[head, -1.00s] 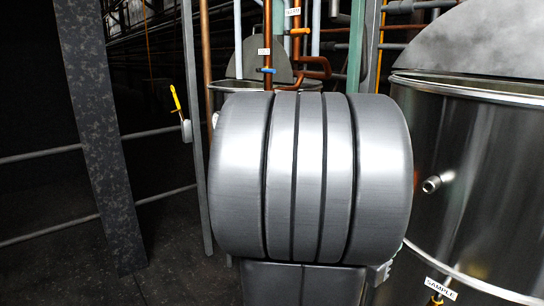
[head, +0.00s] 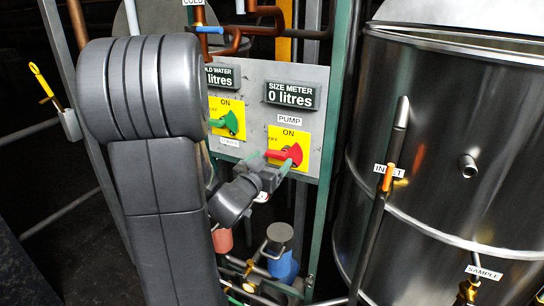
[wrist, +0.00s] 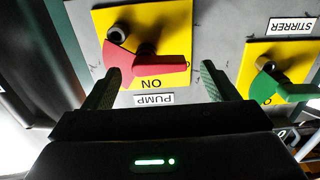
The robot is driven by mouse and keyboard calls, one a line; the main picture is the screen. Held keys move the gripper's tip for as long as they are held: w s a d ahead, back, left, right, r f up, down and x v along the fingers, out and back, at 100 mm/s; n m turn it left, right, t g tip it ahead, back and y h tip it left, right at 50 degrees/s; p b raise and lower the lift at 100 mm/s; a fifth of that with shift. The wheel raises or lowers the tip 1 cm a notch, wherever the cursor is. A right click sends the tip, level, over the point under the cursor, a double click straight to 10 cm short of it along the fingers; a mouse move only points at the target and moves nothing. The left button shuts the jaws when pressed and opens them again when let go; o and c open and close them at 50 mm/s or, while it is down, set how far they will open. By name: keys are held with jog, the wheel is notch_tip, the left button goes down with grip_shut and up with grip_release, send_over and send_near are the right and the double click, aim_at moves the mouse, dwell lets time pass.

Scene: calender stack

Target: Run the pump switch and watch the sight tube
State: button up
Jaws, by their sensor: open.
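The pump switch (head: 287,155) is a red handle on a yellow plate under the label PUMP. Its handle points left, toward the OFF side, with ON above. In the wrist view, upside down, the red handle (wrist: 150,62) lies just ahead of and between my fingertips. My gripper (wrist: 160,78) is open and empty; I cannot tell whether a finger touches the handle. In the head view my gripper (head: 274,168) is at the switch's lower left. The size meter (head: 291,95) above reads 0 litres. I cannot pick out the sight tube for certain.
A green stirrer switch (wrist: 285,88) sits beside the pump switch; the head view shows it too (head: 229,122). A cold water meter (head: 222,77) is above it. A steel tank (head: 440,130) with a pipe labelled INLET (head: 389,171) stands right. Pipes and a blue pump (head: 283,266) are below.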

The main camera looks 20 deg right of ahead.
jog(key=shift+w+d, duration=0.35)
jog(key=shift+w, duration=0.05)
jog(key=shift+w+d, duration=0.1)
jog(key=shift+d, duration=0.3)
jog(key=c, duration=1)
